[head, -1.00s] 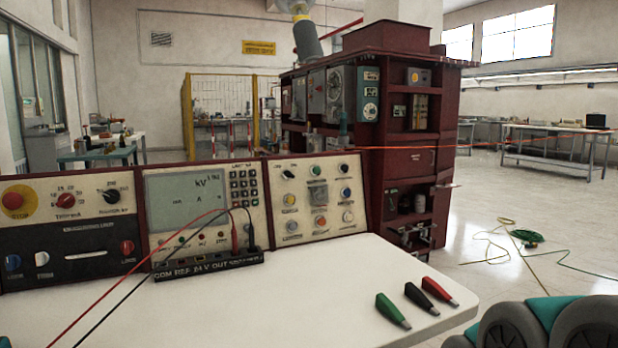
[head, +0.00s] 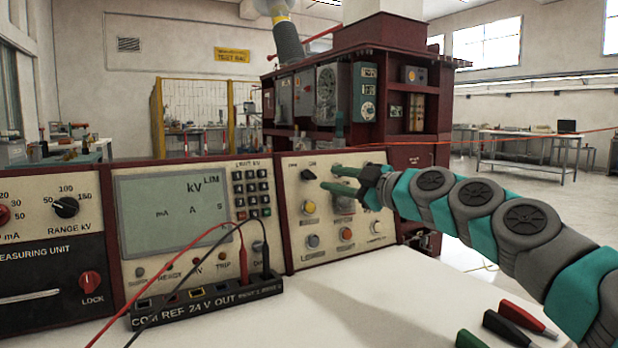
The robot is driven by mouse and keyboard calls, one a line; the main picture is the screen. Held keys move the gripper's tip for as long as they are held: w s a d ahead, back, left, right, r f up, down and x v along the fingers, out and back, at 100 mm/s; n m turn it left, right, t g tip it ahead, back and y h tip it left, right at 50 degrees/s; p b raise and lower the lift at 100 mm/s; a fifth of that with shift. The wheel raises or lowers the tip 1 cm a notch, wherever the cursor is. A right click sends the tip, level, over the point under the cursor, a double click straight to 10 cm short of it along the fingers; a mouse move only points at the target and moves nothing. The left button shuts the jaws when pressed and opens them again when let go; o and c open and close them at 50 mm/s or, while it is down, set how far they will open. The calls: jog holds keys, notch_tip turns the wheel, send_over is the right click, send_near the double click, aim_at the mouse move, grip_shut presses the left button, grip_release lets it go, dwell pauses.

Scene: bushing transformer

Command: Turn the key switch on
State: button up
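The right-hand control panel (head: 292,215) has several round buttons and knobs. A small dark knob (head: 308,174) sits at its upper left, with a tiny label beside it; I cannot tell if this is the key switch or which way it is set. My gripper (head: 328,178) reaches in from the right, over the upper part of this panel. Its two green fingers are apart and point left, with the tips just right of the dark knob. I see nothing between them. The fingers and wrist hide controls at the panel's middle and upper right.
A meter panel (head: 150,214) with a grey display stands left of it. A black terminal block (head: 205,305) with red and black leads lies in front. Red, black and green clips (head: 528,318) lie at the right of the white tabletop (head: 345,310).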

aim_at(314, 175)
jog(key=shift+p+x, duration=0.45)
jog(key=shift+x, duration=2.75)
jog(key=shift+c, duration=0.4)
grip_shut()
